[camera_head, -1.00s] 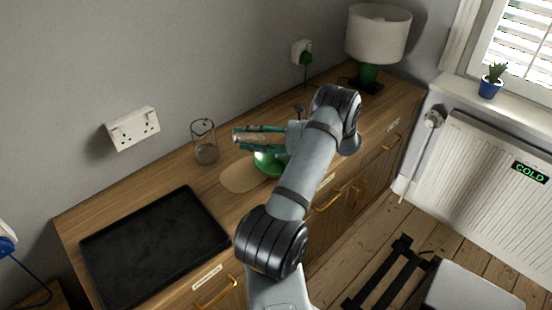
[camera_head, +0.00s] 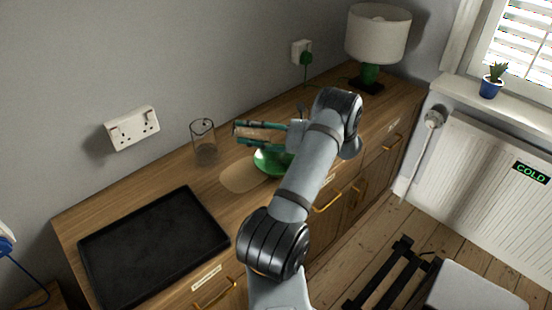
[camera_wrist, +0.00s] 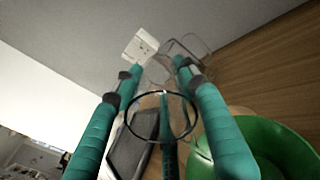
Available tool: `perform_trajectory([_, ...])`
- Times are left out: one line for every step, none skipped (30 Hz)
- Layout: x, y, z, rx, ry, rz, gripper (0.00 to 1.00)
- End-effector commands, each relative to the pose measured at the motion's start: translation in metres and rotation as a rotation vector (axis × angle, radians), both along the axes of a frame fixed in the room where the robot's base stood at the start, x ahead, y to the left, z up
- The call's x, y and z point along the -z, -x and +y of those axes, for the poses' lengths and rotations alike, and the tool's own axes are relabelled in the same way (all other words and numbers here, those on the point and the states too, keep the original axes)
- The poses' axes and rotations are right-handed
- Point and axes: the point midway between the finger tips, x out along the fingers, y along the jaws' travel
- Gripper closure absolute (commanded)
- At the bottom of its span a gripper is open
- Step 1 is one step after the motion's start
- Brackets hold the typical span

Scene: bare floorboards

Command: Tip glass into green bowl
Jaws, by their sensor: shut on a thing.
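My gripper (camera_head: 260,134) is shut on a clear glass, above the counter near the back wall. In the wrist view the glass (camera_wrist: 140,136) shows as a thin dark round rim between my two green-wrapped fingers (camera_wrist: 155,72). The glass is see-through, so its contents and exact tilt are hard to tell. The green bowl (camera_head: 266,161) sits on the counter just below my gripper, partly hidden by my arm. It fills the lower right of the wrist view (camera_wrist: 262,150). I cannot tell what lies inside it.
A clear glass jug (camera_head: 204,146) stands to the left, near the wall. A pale round-edged mat (camera_head: 238,180) lies beside the bowl. A black tray (camera_head: 155,245) covers the counter's left end. A lamp (camera_head: 377,40) stands at the far right end. Wall sockets (camera_head: 133,127) are behind.

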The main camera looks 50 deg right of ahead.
Motion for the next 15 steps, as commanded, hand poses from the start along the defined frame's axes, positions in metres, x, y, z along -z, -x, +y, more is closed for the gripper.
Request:
perform_trajectory([-0.0004, 0.0002, -0.0004, 0.001, -0.003, -0.005, 0.96])
perform_trajectory([0.0000, 0.0002, -0.0003, 0.000, -0.005, -0.009, 0.96])
perform_trajectory([-0.0002, 0.0003, -0.0003, 0.000, -0.007, -0.013, 0.96])
perform_trajectory([-0.0005, 0.0004, -0.0004, 0.001, -0.009, -0.017, 0.96])
perform_trajectory([-0.0008, 0.0004, -0.0004, 0.000, -0.010, -0.021, 0.96])
perform_trajectory([-0.0010, 0.0006, -0.0004, 0.001, -0.012, -0.025, 0.96])
perform_trajectory([-0.0011, 0.0006, -0.0005, 0.000, -0.013, -0.027, 0.96])
perform_trajectory([-0.0013, 0.0007, -0.0005, 0.001, -0.015, -0.031, 0.96])
perform_trajectory([-0.0018, 0.0008, -0.0005, 0.000, -0.017, -0.036, 0.96])
perform_trajectory([-0.0021, 0.0009, -0.0006, 0.001, -0.019, -0.039, 0.96])
perform_trajectory([-0.0023, 0.0009, -0.0007, 0.000, -0.021, -0.042, 0.96])
perform_trajectory([-0.0024, 0.0012, -0.0007, 0.000, -0.023, -0.046, 0.96])
perform_trajectory([-0.0025, 0.0012, -0.0007, 0.000, -0.023, -0.049, 0.96])
perform_trajectory([-0.0027, 0.0013, -0.0008, 0.000, -0.025, -0.053, 0.96])
perform_trajectory([-0.0031, 0.0015, -0.0009, 0.000, -0.027, -0.057, 0.96])
